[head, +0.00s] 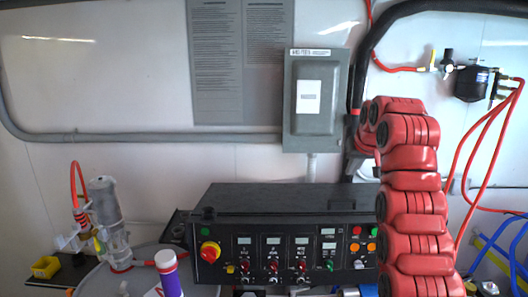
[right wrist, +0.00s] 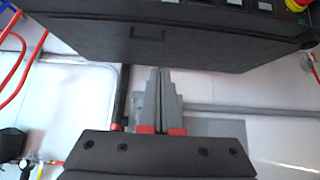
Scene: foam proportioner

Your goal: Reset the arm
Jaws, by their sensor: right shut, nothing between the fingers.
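My right arm (head: 410,200) is red with dark joint caps. In the head view it rises from the bottom right and bends over at the top, beside the grey electrical box. My right gripper shows clearly in the right wrist view (right wrist: 159,72). Its stepped grey fingers, red at the base, are together with nothing between them. They point toward the black control box (right wrist: 165,40), which looks upside down in that view. In the head view the gripper is mostly hidden behind the arm. My left arm and gripper are not in view.
The black control box (head: 270,197) has a red stop knob, switches and small displays. The grey electrical box (head: 315,100) and conduit are on the white wall. Red hoses (head: 490,140) hang at the right.

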